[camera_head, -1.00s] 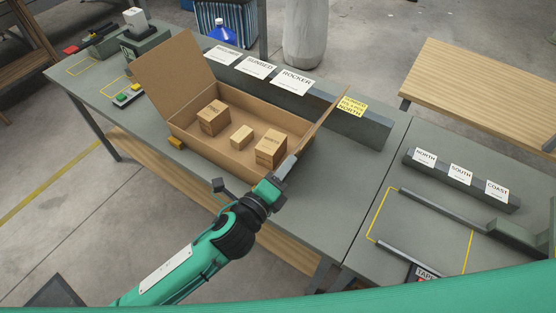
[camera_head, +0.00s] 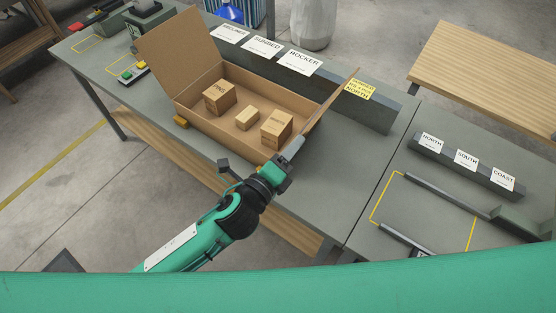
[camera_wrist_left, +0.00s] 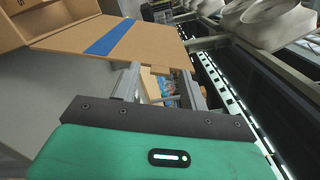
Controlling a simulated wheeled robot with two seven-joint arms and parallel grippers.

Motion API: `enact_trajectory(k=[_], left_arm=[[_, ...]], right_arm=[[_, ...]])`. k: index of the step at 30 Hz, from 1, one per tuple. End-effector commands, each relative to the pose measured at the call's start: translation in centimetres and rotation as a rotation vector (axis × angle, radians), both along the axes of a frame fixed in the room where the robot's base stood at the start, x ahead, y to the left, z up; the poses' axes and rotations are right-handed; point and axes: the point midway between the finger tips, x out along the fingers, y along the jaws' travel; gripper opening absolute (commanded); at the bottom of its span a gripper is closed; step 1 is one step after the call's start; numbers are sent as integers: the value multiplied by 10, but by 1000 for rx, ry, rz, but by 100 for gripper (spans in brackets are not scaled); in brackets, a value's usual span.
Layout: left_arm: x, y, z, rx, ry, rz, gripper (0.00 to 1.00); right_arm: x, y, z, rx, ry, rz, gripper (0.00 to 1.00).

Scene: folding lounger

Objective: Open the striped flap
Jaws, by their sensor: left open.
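An open cardboard box (camera_head: 205,125) stands on the grey workbench. Its right flap (camera_head: 337,96) stands up and leans outward, almost edge-on in the head view. In the left wrist view this flap (camera_wrist_left: 140,42) is a tan panel with a blue stripe (camera_wrist_left: 108,37) across it. My left gripper (camera_head: 295,148) is at the near end of the flap, by the box's near right corner. In the wrist view the open fingers (camera_wrist_left: 160,82) have their tips at the flap's edge; I cannot tell whether they touch it. My right gripper is not in view.
Three small cartons, one of them (camera_head: 219,97), sit in the box. The box's left flap (camera_head: 180,50) stands up. A grey rail (camera_head: 330,85) with labels runs behind the box. Bench right of the box (camera_head: 340,160) is clear.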

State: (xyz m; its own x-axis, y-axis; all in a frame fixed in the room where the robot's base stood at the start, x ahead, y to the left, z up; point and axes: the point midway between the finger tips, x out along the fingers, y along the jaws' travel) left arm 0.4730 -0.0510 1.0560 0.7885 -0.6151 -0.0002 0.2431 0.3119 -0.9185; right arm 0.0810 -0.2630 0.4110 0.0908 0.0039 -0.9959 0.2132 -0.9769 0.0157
Motion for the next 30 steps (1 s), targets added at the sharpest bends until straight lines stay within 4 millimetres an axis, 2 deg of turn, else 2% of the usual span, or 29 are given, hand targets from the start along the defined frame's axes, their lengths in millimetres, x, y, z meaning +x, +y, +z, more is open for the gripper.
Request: enact_trajectory(k=[5, 12, 16, 22, 30], left_arm=[[-21, 16, -4, 1, 1, -1, 44], [-67, 52, -5, 2, 2, -1, 44], [-86, 67, -4, 1, 3, -1, 44], [-102, 79, -2, 0, 2, -1, 44], [-106, 83, 0, 0, 0, -1, 44]], right_arm=[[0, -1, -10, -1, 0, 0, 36], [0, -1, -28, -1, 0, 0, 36], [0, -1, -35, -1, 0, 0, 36], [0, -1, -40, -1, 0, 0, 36], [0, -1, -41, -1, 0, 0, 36]])
